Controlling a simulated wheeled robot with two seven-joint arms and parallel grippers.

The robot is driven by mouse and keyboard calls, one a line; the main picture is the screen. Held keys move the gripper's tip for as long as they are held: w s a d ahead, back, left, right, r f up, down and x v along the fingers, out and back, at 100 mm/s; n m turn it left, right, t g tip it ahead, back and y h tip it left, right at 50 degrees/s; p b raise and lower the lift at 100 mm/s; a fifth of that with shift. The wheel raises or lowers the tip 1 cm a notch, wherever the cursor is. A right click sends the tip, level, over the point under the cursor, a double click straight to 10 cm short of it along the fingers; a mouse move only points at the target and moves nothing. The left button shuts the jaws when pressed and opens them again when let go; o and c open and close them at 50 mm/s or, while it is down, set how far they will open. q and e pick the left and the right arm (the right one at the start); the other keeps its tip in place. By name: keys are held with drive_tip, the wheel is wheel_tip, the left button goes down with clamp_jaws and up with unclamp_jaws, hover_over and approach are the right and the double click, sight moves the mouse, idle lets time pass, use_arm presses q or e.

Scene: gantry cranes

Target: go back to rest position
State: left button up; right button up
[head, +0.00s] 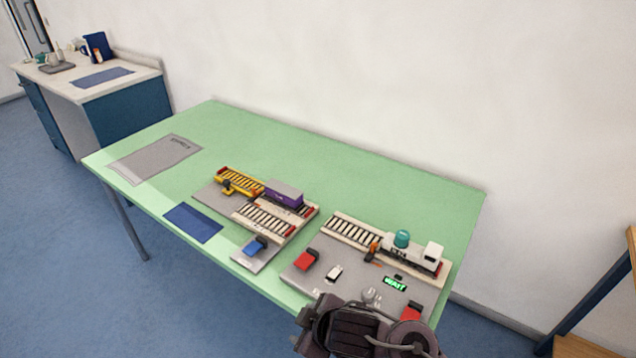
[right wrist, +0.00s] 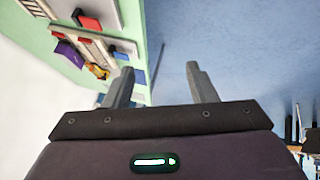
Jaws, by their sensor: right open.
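My right arm (head: 365,332) comes in at the bottom of the head view, over the front right part of the green table. In the right wrist view the two fingers of my right gripper (right wrist: 163,88) stand apart with nothing between them. Beyond the fingers are the table edge and the blue floor. My left gripper is not in view.
On the green table (head: 330,150) are two crane boards with tracks. One carries a purple container (head: 284,195) and a yellow crane (head: 238,183). The other has a white and teal train (head: 410,247) and red blocks (head: 306,260).

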drive_tip(key=s+d+m+g+h, duration=0.1)
drive_tip(key=s+d+m+h, duration=0.1)
drive_tip(key=s+d+m, duration=0.35)
drive_tip(key=s+d+r+m+g+h, duration=0.1)
drive_tip(key=s+d+m, duration=0.1)
drive_tip(key=d, duration=0.7)
drive_tip(key=s+d+m+h, duration=0.2)
drive_tip(key=s+d+m, duration=0.2)
drive_tip(key=d, duration=0.3)
wheel_tip(320, 180, down, 33)
drive_tip(key=s+g+b, duration=0.2)
drive_tip(key=b, duration=0.2)
drive_tip(key=s+d+f+b, duration=0.1)
drive_tip(key=s+d+f, duration=0.1)
drive_tip(key=s+f, duration=0.7)
drive_tip(key=s+d+f+g+b, duration=0.1)
drive_tip(key=s+d+f, duration=0.1)
drive_tip(key=s+f, duration=0.8)
wheel_tip(320, 180, down, 2)
drive_tip(key=shift+s+f, duration=0.25)
